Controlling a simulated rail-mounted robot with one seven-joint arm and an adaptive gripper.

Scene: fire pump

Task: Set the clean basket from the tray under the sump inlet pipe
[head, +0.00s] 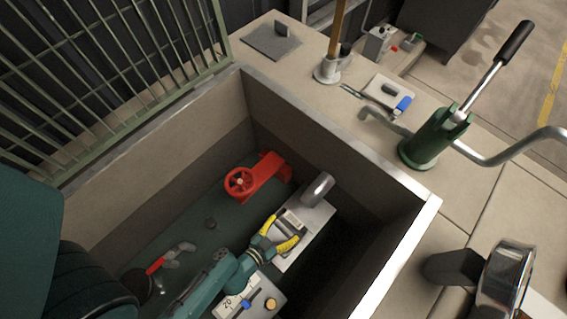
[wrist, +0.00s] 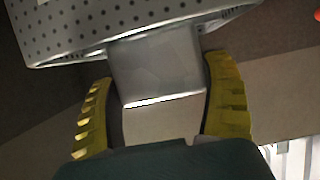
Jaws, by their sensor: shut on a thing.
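My gripper (head: 284,229) is down inside the sump pit, its yellow fingers shut on the grey metal basket (head: 293,218). In the wrist view the basket (wrist: 90,28) is perforated, and its flat plain tab (wrist: 157,72) lies between the fingers (wrist: 158,88). The basket is over a pale ledge (head: 311,226); whether it touches the ledge I cannot tell. A short grey pipe stub (head: 319,187), which looks like the inlet pipe, juts out just beyond it near the pit's right wall. My fingers hide part of the basket.
A red valve with a handwheel (head: 241,182) stands on the pit floor to the left. A pale slab (head: 228,306) with a blue item and a brass knob lies nearer. The pit rim (head: 330,129) surrounds my arm. A green hand pump (head: 428,148) stands outside it.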

